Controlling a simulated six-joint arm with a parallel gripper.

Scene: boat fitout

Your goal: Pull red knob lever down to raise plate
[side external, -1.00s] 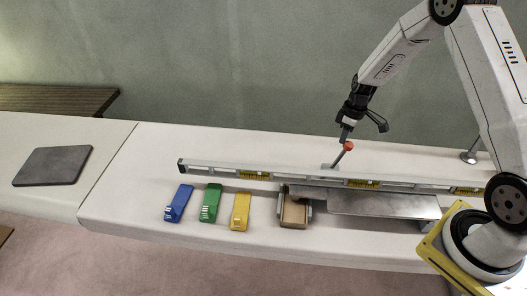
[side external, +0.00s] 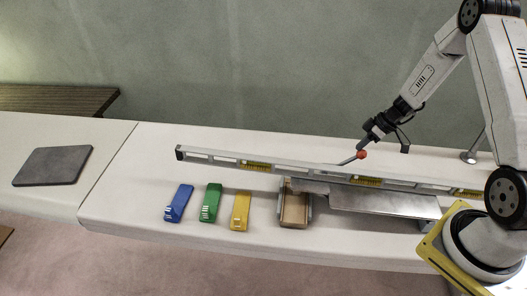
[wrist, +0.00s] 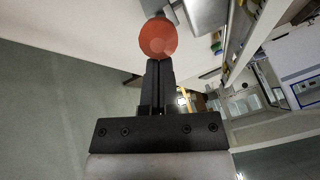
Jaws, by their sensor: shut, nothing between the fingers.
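The red knob (side external: 361,155) sits at the end of a short grey lever (side external: 347,160), which leans low to the right behind the long spirit level. My gripper (side external: 366,145) is shut with nothing between its fingers, its tips at the knob's upper side. In the wrist view the red knob (wrist: 158,38) is just beyond the closed fingertips (wrist: 158,62); I cannot tell whether they touch. The silver plate (side external: 385,203) lies in front of the spirit level (side external: 305,170), its left end above a wooden-bottomed tray (side external: 295,211).
Blue (side external: 179,203), green (side external: 210,203) and yellow (side external: 240,211) blocks stand left of the tray. A dark flat pad (side external: 53,166) lies on the left counter. The white counter (side external: 130,195) is clear between pad and blocks. A metal post (side external: 470,155) stands at the right.

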